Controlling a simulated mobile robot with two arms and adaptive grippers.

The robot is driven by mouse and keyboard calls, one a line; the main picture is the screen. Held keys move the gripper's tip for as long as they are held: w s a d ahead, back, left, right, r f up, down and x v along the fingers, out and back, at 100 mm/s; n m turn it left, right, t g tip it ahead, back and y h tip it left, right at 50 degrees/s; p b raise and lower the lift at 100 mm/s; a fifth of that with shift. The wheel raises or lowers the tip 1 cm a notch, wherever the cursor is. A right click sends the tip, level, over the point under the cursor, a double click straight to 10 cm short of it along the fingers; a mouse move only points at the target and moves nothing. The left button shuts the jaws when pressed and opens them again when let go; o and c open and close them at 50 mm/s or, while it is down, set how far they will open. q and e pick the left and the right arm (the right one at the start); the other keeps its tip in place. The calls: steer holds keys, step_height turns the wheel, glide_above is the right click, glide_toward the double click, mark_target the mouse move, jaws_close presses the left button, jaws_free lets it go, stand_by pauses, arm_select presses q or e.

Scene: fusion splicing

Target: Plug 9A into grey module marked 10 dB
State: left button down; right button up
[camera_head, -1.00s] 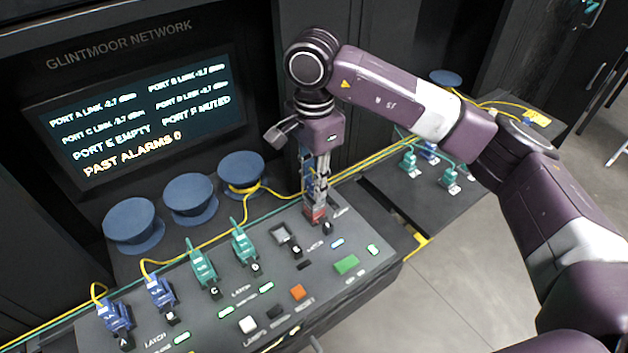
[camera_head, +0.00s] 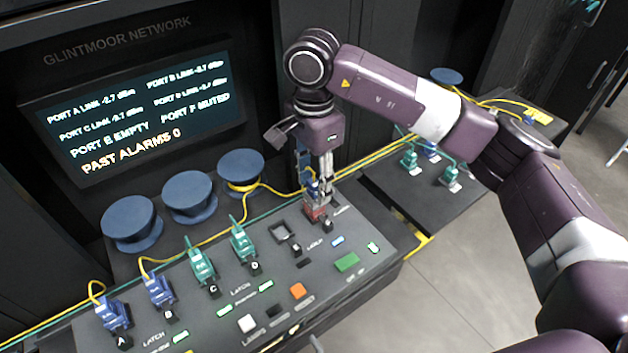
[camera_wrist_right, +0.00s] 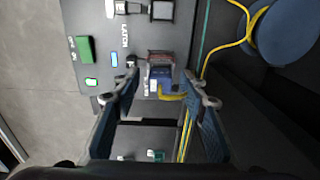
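My right gripper (camera_head: 320,192) points down at the right end of the console, over port F. In the right wrist view its two fingers (camera_wrist_right: 158,85) stand apart. Between and beyond them is a blue and white plug (camera_wrist_right: 154,86) with a bent yellow cable, at a reddish-grey block (camera_wrist_right: 160,58) on the console. The block also shows in the head view (camera_head: 316,212), below the fingertips. I cannot see whether a finger touches the plug. No 9A or 10 dB marking is legible. My left gripper is out of view.
The console (camera_head: 375,265) holds blue plugs at A (camera_head: 113,314) and B (camera_head: 159,291), green plugs at C (camera_head: 201,265) and D (camera_head: 243,244), and an empty socket E (camera_head: 284,232). Blue spools (camera_head: 190,195) stand behind. A side table (camera_head: 405,190) carries more plugs (camera_head: 450,174).

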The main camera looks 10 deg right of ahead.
step_height(320, 180, up, 12)
stand_by(0.4)
